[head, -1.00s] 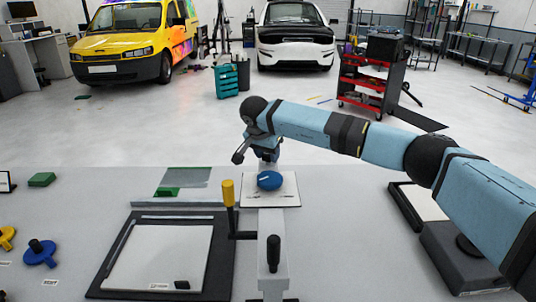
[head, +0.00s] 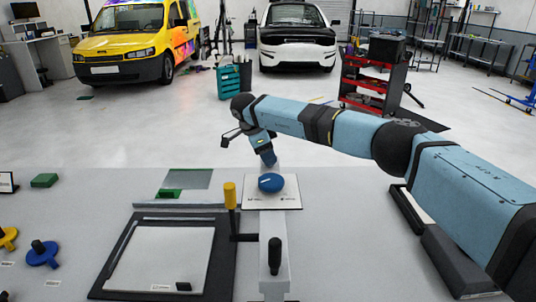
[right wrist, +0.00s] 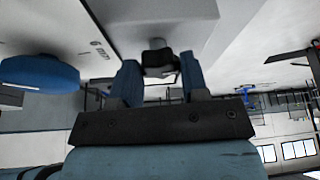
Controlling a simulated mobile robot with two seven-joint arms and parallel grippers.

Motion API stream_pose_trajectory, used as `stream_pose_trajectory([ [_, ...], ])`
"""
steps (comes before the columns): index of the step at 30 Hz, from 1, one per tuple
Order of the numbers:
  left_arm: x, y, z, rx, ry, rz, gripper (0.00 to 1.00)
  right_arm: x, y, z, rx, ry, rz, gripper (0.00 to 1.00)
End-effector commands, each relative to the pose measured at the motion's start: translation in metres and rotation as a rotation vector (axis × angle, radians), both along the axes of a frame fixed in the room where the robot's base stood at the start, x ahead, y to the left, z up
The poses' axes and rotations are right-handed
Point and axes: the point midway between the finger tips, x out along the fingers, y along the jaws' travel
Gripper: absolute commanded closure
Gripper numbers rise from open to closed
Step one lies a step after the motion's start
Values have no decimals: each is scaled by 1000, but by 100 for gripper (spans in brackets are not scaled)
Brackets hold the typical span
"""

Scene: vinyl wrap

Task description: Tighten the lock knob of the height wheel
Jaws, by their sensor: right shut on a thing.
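The blue height wheel (head: 271,183) lies on a white plate (head: 290,201) at the far middle of the bench. It also shows in the right wrist view (right wrist: 38,73) at the left. My right gripper (head: 266,158) is just behind the wheel, pointing down. In the right wrist view its two blue fingers (right wrist: 158,76) are on either side of the black lock knob (right wrist: 157,57), shut on it. The knob sits against a pale grey block (right wrist: 165,20). In the head view the knob is hidden. My left gripper is not in view.
A yellow-handled lever (head: 230,195) and a black handle (head: 275,255) stand in front of the wheel. A framed pale board (head: 160,255) lies left of them. Blue (head: 42,253) and yellow (head: 8,237) knobs are at the far left.

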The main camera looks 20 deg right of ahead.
Motion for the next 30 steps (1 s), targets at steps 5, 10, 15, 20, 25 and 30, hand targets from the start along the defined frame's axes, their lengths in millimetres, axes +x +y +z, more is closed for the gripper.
stream_pose_trajectory([
  [5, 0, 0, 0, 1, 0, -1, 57, 1, 0, 1, 0, -1, -91, 83],
  [10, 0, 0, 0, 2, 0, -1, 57, 1, 0, 1, 1, -1, -140, 83],
  [15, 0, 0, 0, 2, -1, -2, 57, 1, 0, 1, 1, -1, -162, 83],
  [20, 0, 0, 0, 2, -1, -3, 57, 1, 0, 1, 1, -1, -166, 83],
  [25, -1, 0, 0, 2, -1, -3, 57, 1, 0, 1, 1, -2, -166, 83],
  [30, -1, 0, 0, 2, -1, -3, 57, 1, 0, 1, 1, -1, -165, 34],
])
